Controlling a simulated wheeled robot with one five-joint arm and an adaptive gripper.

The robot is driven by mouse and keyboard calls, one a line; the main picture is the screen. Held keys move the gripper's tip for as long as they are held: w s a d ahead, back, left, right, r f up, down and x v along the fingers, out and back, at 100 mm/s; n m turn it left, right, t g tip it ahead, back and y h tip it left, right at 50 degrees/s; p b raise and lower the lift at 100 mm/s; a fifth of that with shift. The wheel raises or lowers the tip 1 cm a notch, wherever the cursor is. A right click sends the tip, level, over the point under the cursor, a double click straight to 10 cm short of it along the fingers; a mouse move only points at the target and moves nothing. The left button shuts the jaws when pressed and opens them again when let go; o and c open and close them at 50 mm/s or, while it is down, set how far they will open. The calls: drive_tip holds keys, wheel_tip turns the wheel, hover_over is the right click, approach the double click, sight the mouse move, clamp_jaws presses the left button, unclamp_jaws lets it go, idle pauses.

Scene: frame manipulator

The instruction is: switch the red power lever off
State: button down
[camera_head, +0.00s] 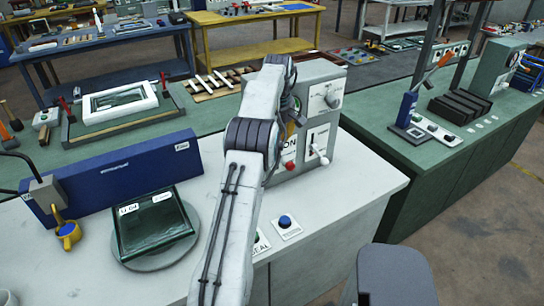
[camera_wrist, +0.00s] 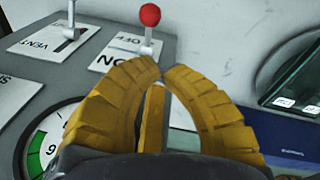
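The red power lever shows in the wrist view as a red ball (camera_wrist: 150,15) on a thin metal stem, beside a label marked ON and OFF (camera_wrist: 125,48). In the head view its red ball (camera_head: 290,165) shows low on the front of the grey control box (camera_head: 318,90), just right of my arm. My gripper (camera_wrist: 163,72) has yellow ribbed fingers whose tips are nearly together, with nothing seen held between them. The tips appear just below the stem's base in the wrist picture; I cannot tell whether they touch it. My arm hides most of the gripper in the head view.
A second lever, by the VENT label (camera_wrist: 40,40), stands on the same panel, with a round gauge (camera_wrist: 45,140) nearby. A blue button (camera_head: 285,221), a dark glass-topped block (camera_head: 152,222) and a blue box (camera_head: 115,175) are on the white bench (camera_head: 355,185).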

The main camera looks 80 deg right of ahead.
sight(290, 166)
drive_tip(key=shift+f, duration=0.15)
wheel_tip(290, 166, down, 10)
drive_tip(key=d+p, duration=0.1)
drive_tip(key=p, duration=0.3)
drive_tip(key=shift+d+r, duration=0.2)
drive_tip(key=shift+d, duration=0.1)
